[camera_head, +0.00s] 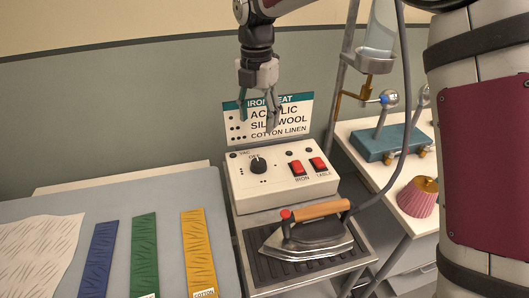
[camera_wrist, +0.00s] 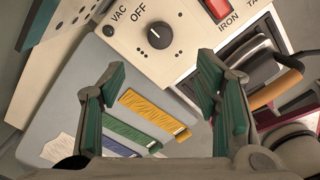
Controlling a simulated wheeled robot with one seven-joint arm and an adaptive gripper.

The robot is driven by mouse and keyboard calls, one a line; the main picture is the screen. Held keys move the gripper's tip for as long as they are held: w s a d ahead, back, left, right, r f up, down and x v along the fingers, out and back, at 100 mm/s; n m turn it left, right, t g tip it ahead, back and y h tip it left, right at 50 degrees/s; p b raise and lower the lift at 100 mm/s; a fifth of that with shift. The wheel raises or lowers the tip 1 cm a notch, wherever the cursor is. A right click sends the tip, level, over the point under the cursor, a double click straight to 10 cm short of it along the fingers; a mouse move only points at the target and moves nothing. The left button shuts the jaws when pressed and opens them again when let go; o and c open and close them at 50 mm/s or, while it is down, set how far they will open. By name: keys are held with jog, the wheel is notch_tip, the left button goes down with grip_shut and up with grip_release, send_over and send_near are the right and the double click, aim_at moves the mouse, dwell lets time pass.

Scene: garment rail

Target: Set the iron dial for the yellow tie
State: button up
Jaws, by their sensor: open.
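The black iron dial (camera_head: 258,164) is on the white control box (camera_head: 300,187). It also shows in the wrist view (camera_wrist: 160,37), where its white mark points toward OFF. Dots are printed around it. The yellow tie (camera_head: 198,250) lies on the grey board, with a tag reading COTTON at its near end. It also shows in the wrist view (camera_wrist: 153,112). The sign (camera_head: 268,118) headed IRON HEAT lists acrylic, silk wool and cotton linen beside dot marks. My gripper (camera_head: 257,112) is open and empty above the dial, fingers pointing down, in front of the sign.
Red IRON (camera_head: 297,168) and TABLE (camera_head: 318,164) switches sit right of the dial. The iron (camera_head: 308,237) rests on a dark ribbed plate in front of the box. Green (camera_head: 144,253) and blue (camera_head: 100,258) ties and pale cloth (camera_head: 38,252) lie left. A pole and hose stand right.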

aim_at(259, 162)
notch_tip(259, 162, down, 14)
jog(key=shift+r+p, duration=0.15)
jog(key=shift+p, duration=0.95)
jog(key=c, duration=1.1)
